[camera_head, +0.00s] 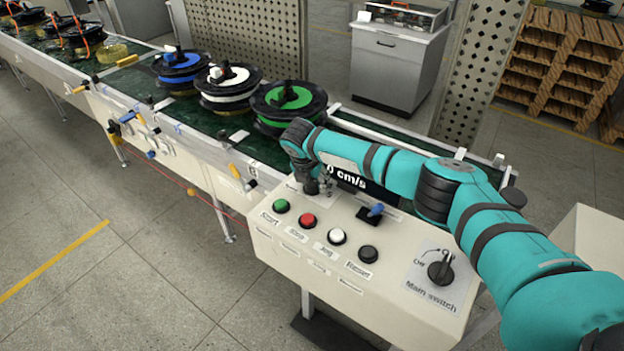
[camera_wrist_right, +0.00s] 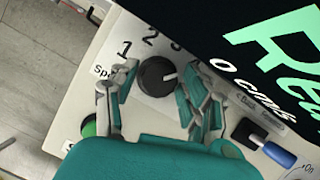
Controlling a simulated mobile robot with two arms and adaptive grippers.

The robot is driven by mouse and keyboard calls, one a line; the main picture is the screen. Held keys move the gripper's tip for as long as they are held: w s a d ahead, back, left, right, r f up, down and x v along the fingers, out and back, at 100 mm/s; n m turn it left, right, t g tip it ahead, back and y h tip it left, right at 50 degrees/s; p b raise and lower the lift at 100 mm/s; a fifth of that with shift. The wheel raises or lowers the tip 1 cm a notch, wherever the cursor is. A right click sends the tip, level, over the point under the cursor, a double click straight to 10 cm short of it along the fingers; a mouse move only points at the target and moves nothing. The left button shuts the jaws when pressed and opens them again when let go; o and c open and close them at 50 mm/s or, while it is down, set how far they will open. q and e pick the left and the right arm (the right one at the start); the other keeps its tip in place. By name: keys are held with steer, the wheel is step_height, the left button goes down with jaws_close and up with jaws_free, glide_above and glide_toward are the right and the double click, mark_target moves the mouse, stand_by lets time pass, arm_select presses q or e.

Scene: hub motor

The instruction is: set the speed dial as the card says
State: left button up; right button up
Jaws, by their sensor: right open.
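The speed dial (camera_wrist_right: 156,76) is a round black knob on the white control panel (camera_wrist_right: 75,95). Its white mark points to the right in the wrist view. The numerals 1, 2 and a partly covered 3 show above it; the numerals farther right are hidden by a finger. My right gripper (camera_wrist_right: 160,88) is open, with its fingers on either side of the dial; I cannot tell whether they touch it. In the head view my right gripper (camera_head: 320,188) is over the panel's back left and hides the dial. I cannot make out the card. My left gripper is not in view.
The display (camera_head: 357,182) reads 0 cm/s. Green (camera_head: 281,206), red (camera_head: 307,220), white (camera_head: 337,236) and black (camera_head: 368,254) buttons line the panel. A blue-handled lever (camera_head: 375,210) and main switch (camera_head: 441,270) lie to the right. Several reels stand on the conveyor (camera_head: 215,122) behind.

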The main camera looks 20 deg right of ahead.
steer(key=shift+c, duration=0.2)
steer(key=c, duration=0.8)
steer(key=shift+c, duration=0.2)
steer(key=shift+a+m+g, duration=0.1)
steer(key=shift+m+g, duration=0.3)
steer(key=shift+m, duration=0.6)
steer(key=shift+w+m+h, duration=0.1)
steer(key=shift+m+h, duration=0.3)
steer(key=shift+m, duration=0.4)
steer(key=m+g+b, duration=0.1)
steer(key=m, duration=0.1)
steer(key=shift+m+h+b, duration=0.3)
steer(key=shift+m, duration=0.1)
steer(key=shift+m+g+b, duration=0.4)
steer(key=shift+m+b, duration=0.3)
steer(key=shift+m, duration=0.1)
steer(key=shift+r, duration=0.1)
